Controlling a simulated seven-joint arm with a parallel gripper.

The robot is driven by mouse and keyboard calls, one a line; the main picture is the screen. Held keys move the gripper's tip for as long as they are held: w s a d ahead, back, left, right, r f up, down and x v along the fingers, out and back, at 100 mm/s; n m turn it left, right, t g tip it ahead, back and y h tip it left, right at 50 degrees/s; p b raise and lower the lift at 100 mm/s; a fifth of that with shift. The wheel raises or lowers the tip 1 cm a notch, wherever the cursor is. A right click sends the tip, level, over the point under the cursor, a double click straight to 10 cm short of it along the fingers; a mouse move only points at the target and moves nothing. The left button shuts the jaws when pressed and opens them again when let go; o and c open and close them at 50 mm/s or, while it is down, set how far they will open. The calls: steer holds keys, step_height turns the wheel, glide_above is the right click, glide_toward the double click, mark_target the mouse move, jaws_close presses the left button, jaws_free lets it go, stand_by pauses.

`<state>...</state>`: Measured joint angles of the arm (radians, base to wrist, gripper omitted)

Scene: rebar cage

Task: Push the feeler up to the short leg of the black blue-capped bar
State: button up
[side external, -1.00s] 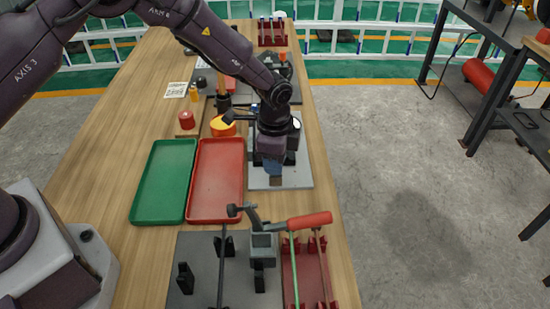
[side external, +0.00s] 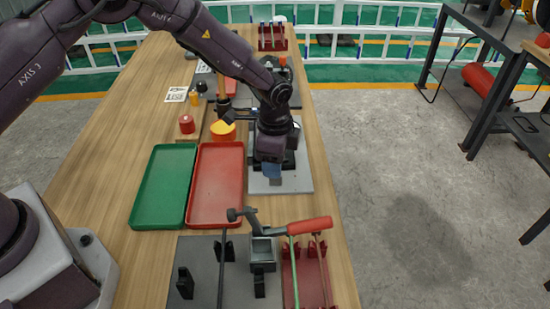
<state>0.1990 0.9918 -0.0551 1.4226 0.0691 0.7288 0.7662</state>
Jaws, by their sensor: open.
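My gripper (side external: 274,181) hangs over the light grey plate (side external: 300,186) on the right half of the bench, pointing down. Its finger gap is too small to see clearly. A small blue patch (side external: 272,170) shows at the gripper's lower end; I cannot tell whether it is a bar's cap or part of the gripper. A dark bar (side external: 221,270) lies lengthwise over the dark grey plate at the front; no blue cap shows on it. I cannot make out the feeler or the short leg of a blue-capped bar; the gripper and wrist cover part of the grey plate.
Green (side external: 162,185) and red (side external: 216,182) trays lie left of the grey plate. In front, a dark plate (side external: 200,255) carries black uprights and a grey block. A red-handled tool (side external: 305,226) crosses above a red rack (side external: 318,285). An orange-yellow round object (side external: 222,131) stands behind the trays.

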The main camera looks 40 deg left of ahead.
step_height(320, 180, up, 13)
stand_by(0.4)
steer(key=s+a+r+n+t, duration=0.2)
steer(key=s+a+r+n, duration=0.1)
steer(key=s, duration=0.6)
steer(key=s+a+r+n+t, duration=0.1)
steer(key=s+a+r+n, duration=0.3)
steer(key=s+r, duration=0.4)
steer(key=s+a+r+n+t, duration=0.2)
steer(key=s+a+r+n, duration=0.2)
steer(key=s, duration=0.6)
steer(key=shift+s+a+r+n+t, duration=0.15)
steer(key=shift+s+r+n+t, duration=0.3)
steer(key=shift+r, duration=0.35)
